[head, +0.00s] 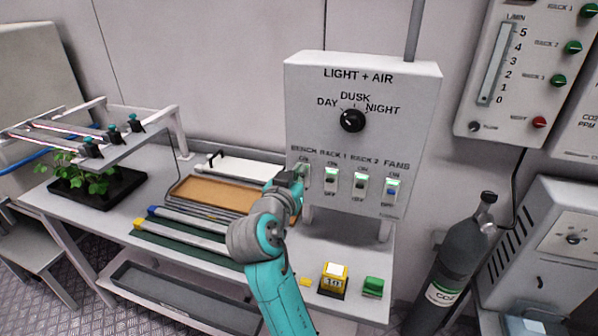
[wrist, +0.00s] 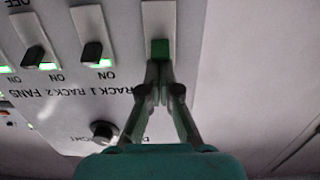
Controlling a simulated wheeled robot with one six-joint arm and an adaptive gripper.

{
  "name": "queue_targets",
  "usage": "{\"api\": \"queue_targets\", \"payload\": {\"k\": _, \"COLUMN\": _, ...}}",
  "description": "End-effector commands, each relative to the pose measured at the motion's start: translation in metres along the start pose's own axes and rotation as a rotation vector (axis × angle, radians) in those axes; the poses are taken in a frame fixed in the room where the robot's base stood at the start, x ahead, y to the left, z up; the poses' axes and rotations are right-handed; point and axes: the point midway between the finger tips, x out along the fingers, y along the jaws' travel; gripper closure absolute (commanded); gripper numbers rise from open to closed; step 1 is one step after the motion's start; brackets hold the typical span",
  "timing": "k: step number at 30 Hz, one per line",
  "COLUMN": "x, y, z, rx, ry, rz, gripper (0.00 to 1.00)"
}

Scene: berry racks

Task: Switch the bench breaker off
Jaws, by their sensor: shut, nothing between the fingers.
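The bench breaker is the leftmost switch on the white LIGHT + AIR panel (head: 330,110). In the head view, my gripper partly hides its plate (head: 305,172). In the upside-down wrist view, its green part (wrist: 160,50) sits on a pale plate straight ahead of my fingertips. My gripper (head: 298,178) is shut and empty, pointing at this switch. In the wrist view, the closed fingertips (wrist: 158,78) are right at the green part; I cannot tell whether they touch. The lever's position is not clear, and the lamp cannot be made out.
The rack 1 (head: 331,177), rack 2 (head: 360,183) and fans (head: 392,190) switches stand close to the right, with lit green lamps. A black dial (head: 352,120) is above.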

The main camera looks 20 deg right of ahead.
Motion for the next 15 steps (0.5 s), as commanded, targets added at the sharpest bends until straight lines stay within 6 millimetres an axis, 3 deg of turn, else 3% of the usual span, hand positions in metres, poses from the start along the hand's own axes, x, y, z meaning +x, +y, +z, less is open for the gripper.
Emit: {"api": "queue_targets", "payload": {"k": 15, "x": -0.004, "y": 0.0, "z": 0.012, "rx": -0.006, "ry": 0.183, "rz": 0.0, "gripper": 1.0}}
